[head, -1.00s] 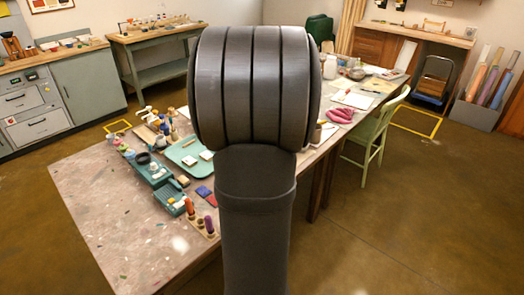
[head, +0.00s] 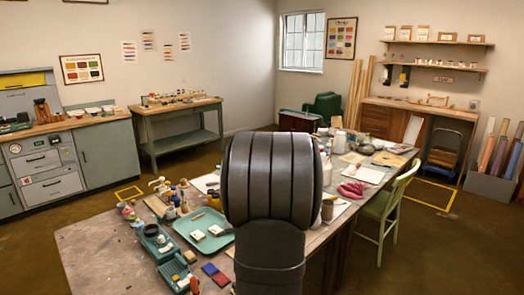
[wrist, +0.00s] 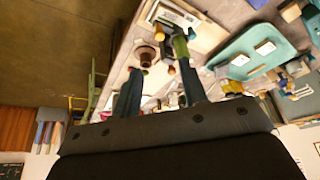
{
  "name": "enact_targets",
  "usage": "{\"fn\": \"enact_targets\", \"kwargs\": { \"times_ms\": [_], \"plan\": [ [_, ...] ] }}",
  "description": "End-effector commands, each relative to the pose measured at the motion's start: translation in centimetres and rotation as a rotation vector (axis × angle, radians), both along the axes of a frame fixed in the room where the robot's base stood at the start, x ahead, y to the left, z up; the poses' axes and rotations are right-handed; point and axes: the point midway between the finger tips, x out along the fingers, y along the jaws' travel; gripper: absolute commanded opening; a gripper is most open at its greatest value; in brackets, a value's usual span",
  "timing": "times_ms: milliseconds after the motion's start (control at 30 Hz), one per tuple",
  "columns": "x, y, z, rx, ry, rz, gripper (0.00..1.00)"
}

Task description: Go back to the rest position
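My gripper (wrist: 160,82) shows in the wrist view as two dark blue-grey fingers set well apart. It is open, and nothing is visible held between the fingers. The table and its items lie beyond the fingertips, and the view of the room is tilted. In the head view my arm's dark grey link fills the middle and hides the gripper and part of the table.
The long table (head: 105,245) holds a teal tray (head: 190,224), several jars and a pink cloth (head: 352,189). A green chair (head: 384,208) stands at its right side. A green bench (head: 178,113) and a cabinet (head: 107,154) stand behind.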

Motion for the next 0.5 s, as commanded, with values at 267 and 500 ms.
{"fn": "enact_targets", "kwargs": {
  "times_ms": [267,500],
  "plan": [
    [1.7,0.0,-4.6,0.0,0.005,0.0,0.39],
    [3.1,0.0,-7.9,0.0,0.004,0.0,0.39]
  ]
}}
